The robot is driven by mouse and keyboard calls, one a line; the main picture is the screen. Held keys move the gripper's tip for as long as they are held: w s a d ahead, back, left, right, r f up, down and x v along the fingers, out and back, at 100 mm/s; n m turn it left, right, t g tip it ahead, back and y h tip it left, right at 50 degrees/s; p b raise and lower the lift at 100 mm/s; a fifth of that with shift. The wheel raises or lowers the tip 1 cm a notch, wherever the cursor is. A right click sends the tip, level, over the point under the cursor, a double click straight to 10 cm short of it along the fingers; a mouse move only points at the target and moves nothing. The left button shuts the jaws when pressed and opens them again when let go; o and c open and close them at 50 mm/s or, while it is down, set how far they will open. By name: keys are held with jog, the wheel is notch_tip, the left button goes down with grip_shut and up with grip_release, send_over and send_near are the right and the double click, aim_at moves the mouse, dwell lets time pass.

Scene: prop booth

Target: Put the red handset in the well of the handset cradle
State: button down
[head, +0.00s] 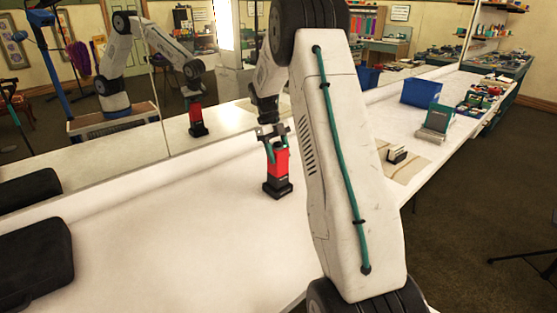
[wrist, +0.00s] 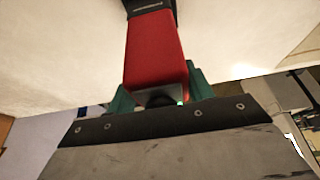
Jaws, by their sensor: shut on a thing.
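The red handset (head: 280,162) stands upright near the middle of the white table; it also shows in the wrist view (wrist: 153,48). My gripper (head: 276,146) is shut on its upper end, with teal fingers on either side. The black handset cradle (head: 277,188) is directly under the handset on the table, and its labelled edge shows at the top of the wrist view (wrist: 148,5). The handset's lower end meets the cradle. The well is hidden, so I cannot tell how deep the handset sits.
At the right are a small black-and-white block (head: 397,154) on a beige mat (head: 408,170), a green-and-grey device (head: 435,123) and a blue bin (head: 421,93). A mirror (head: 120,115) behind the table reflects my arm. The table left of the cradle is clear.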

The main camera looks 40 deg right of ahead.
jog(key=shift+f, duration=1.4)
jog(key=c, duration=0.6)
grip_release()
